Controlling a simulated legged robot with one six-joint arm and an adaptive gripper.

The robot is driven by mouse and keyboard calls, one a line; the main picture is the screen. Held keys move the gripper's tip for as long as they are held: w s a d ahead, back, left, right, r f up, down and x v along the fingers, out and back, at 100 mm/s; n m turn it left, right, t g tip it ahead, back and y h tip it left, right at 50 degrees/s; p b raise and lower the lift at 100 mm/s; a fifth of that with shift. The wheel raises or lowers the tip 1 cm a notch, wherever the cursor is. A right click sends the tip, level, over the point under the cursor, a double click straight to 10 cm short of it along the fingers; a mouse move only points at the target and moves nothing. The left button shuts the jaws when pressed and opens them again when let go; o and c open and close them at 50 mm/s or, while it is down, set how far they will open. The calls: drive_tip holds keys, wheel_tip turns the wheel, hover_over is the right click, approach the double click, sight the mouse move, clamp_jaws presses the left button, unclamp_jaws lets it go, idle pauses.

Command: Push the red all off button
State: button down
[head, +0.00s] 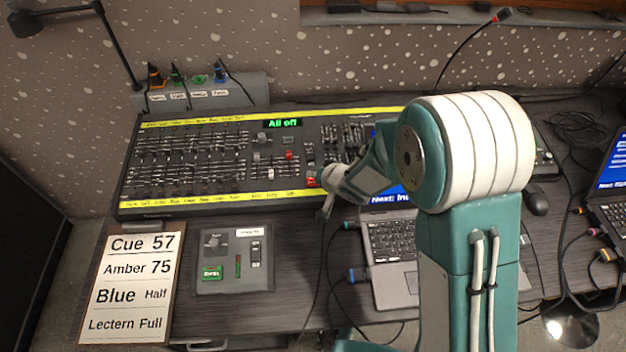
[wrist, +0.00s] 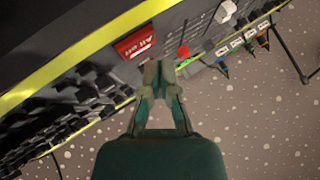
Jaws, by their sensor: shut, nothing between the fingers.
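The red all off button (wrist: 135,42), with white lettering, is on the lighting console near its yellow front strip. It also shows in the head view (head: 311,182), close beside my gripper. My gripper (wrist: 158,70) is shut and empty, with its fingertips beside the button's edge in the wrist view. I cannot tell whether they touch it.
A red knob (wrist: 183,52) sits near the button. A small grey control box (head: 234,283) and a cue card (head: 130,285) lie in front of the console. A laptop (head: 395,250) with cables stands at the right, partly behind my arm. A gooseneck lamp (head: 118,50) is at the left.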

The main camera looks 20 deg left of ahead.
drive_tip(key=shift+s+d+r, duration=0.1)
drive_tip(key=shift+r, duration=1.2)
drive_tip(key=shift+s+d+r, duration=0.1)
drive_tip(key=shift+r, duration=1.2)
